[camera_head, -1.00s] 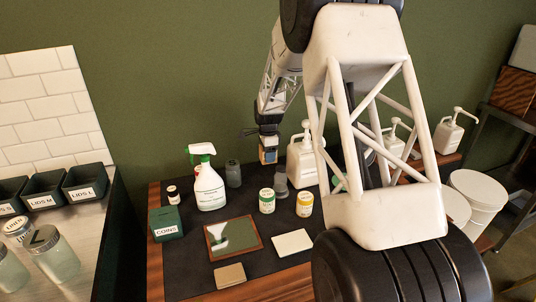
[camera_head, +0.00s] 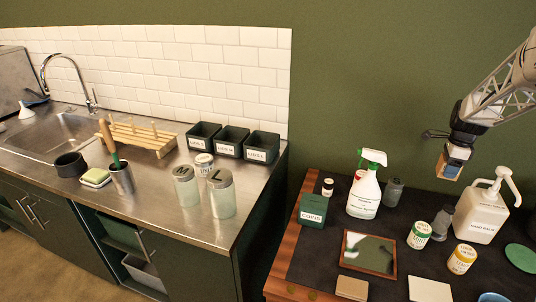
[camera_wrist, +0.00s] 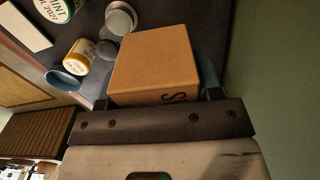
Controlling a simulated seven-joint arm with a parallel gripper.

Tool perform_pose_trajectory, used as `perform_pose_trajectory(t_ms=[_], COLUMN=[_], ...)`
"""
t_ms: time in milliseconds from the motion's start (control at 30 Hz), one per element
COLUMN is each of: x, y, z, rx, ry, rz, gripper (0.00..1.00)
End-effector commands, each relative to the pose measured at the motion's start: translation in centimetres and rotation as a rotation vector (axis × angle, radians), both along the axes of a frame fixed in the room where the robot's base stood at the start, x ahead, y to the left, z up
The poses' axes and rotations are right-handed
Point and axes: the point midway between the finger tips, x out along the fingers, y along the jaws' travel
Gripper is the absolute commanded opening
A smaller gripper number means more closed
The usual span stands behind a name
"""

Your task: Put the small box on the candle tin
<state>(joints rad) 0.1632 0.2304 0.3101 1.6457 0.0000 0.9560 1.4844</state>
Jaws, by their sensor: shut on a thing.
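My gripper (camera_head: 458,148) is shut on the small box (camera_head: 449,167), a brown cube held in the air above the back right of the dark table. In the wrist view the box (camera_wrist: 153,62) fills the middle, with a dark letter on its lower face. Two small labelled tins stand on the table below: one with a green label (camera_head: 418,236) and one with a yellow label (camera_head: 461,260). They also show in the wrist view as the yellow tin (camera_wrist: 80,57) and the green tin (camera_wrist: 58,8). I cannot read which is the candle tin.
A white pump bottle (camera_head: 481,216) stands close to the right of the tins, with a grey jar (camera_head: 442,222) beside them. A spray bottle (camera_head: 363,196), a green coins box (camera_head: 313,210) and a framed picture (camera_head: 368,253) stand further left.

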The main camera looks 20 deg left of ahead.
Motion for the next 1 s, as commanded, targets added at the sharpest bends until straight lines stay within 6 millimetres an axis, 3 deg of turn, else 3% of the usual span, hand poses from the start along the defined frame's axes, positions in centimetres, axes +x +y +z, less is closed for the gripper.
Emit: perform_pose_trajectory(t_ms=[33,200,500,767,1000], x=[0.1,0.1,0.0,1.4,2.8], y=[0.0,0.0,0.0,4.9,11.0], z=[2.0,7.5,14.7,14.3,14.3], rx=[-0.001,0.000,0.000,0.000,0.000], ry=[-0.006,-0.004,-0.004,-0.001,0.000], rz=[0.000,0.000,0.000,0.099,0.224], gripper=[0.36,0.36,0.36,0.36,0.36])
